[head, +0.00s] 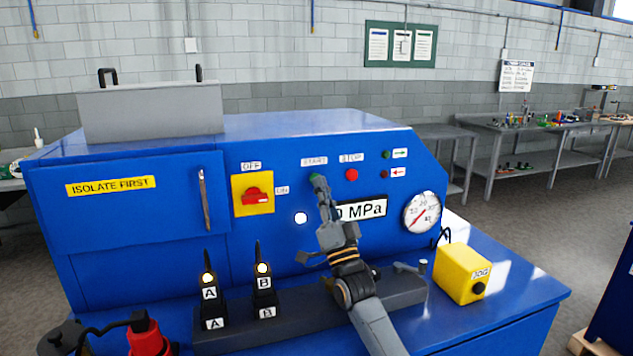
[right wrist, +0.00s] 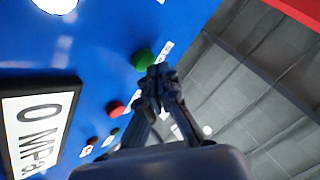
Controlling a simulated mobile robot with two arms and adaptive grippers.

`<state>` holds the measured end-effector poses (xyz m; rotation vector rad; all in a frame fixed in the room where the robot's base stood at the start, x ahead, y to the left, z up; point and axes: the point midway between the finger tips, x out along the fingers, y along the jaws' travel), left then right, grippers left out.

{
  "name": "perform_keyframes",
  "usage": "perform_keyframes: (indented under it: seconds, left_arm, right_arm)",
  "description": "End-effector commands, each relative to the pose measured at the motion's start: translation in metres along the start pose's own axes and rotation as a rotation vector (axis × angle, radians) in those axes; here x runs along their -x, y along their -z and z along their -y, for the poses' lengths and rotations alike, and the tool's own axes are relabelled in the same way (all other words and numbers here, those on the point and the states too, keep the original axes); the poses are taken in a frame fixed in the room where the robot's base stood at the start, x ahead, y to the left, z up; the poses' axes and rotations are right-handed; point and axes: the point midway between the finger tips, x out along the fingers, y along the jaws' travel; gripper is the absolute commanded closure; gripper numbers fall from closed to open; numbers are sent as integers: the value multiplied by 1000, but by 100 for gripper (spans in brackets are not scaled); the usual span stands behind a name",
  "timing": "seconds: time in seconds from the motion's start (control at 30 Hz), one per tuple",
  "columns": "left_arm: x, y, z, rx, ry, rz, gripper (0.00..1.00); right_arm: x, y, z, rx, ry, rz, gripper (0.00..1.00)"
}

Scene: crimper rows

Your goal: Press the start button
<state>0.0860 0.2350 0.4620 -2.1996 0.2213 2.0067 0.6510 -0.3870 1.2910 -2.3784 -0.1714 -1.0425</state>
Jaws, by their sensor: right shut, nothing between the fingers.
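The green start button (head: 315,177) sits under the START label on the blue machine's front panel. In the right wrist view the green button (right wrist: 143,60) shows just left of my fingertips, its edge partly overlapped by them. My right gripper (head: 321,183) is shut and empty, its fingertips pointing at the panel right at the button. It also shows in the right wrist view (right wrist: 161,73). I cannot tell whether the tips touch the button. The red stop button (head: 351,175) is to the right, under the STOP label. My left gripper is out of view.
A yellow switch plate with a red knob (head: 253,193) is left of the start button. A MPa display (head: 372,208), partly behind my gripper, and a round gauge (head: 422,212) are to the right. A yellow JOG box (head: 463,273) and two black A and B holders stand in front.

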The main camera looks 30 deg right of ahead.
Motion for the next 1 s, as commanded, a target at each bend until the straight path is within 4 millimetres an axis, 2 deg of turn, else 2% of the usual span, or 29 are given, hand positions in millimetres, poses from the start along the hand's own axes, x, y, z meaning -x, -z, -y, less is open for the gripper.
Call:
perform_keyframes:
  seconds: [1.0]
  left_arm:
    - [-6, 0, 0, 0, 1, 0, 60]
  right_arm:
    - [-6, -5, -4, 0, 0, 0, 100]
